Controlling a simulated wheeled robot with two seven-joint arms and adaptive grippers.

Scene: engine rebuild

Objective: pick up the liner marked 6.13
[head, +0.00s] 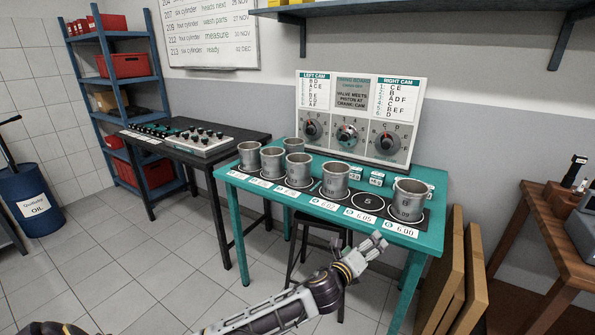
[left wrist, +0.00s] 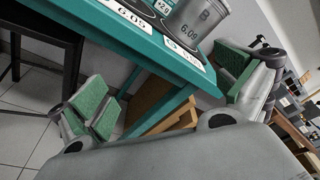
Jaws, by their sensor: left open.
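Several grey metal liners stand upright on the teal bench (head: 424,243). Another liner (head: 335,180) stands left of an empty round spot (head: 368,202). More liners stand at the left: one at the end (head: 249,155), one beside it (head: 272,162), one in front (head: 298,170) and one behind (head: 293,146). I cannot make out a 6.13 marking on any. My left gripper (head: 366,250) is open and empty, in front of the bench's edge, below the liners. My right gripper is out of view.
White size labels line the bench's front edge. A cam board (head: 357,118) with dials stands at its back. A stool (head: 318,222) is under the bench. Wooden panels (head: 462,265) lean at the right, near a brown table (head: 545,210). A black table (head: 190,142) stands left.

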